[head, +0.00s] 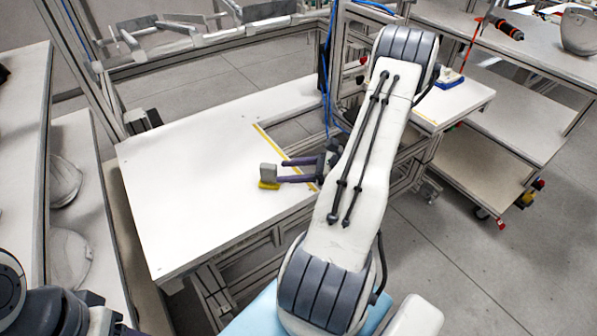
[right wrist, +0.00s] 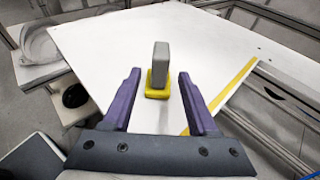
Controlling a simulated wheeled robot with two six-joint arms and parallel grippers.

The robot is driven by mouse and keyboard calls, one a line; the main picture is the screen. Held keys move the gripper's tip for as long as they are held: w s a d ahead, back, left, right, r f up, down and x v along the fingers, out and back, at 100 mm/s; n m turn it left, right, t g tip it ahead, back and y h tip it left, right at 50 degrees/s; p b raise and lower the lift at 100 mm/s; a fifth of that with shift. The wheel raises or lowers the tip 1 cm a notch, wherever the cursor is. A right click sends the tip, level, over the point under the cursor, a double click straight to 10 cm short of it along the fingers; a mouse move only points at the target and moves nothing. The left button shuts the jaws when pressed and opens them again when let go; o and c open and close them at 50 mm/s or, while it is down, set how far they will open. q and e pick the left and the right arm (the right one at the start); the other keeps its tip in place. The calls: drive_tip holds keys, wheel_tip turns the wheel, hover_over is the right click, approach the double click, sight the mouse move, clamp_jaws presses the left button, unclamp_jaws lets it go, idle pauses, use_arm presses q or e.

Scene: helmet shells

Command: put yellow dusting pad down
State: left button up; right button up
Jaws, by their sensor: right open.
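The yellow dusting pad (head: 268,186) stands on the white worktable (head: 190,165), yellow face down with its grey block handle upright. In the right wrist view the pad (right wrist: 157,93) lies ahead, centred between the finger tips. My right gripper (head: 280,171) is open, its two purple fingers pointing at the handle. In the right wrist view clear gaps show between the handle and both fingers (right wrist: 160,76).
A yellow tape line (head: 285,155) runs across the table near the gripper. A blue-based pad (head: 450,79) sits on a small side table at the right. Metal frame posts and a blue cable rise behind. The table's left part is bare.

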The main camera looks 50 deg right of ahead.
drive_tip(key=shift+v, duration=1.5)
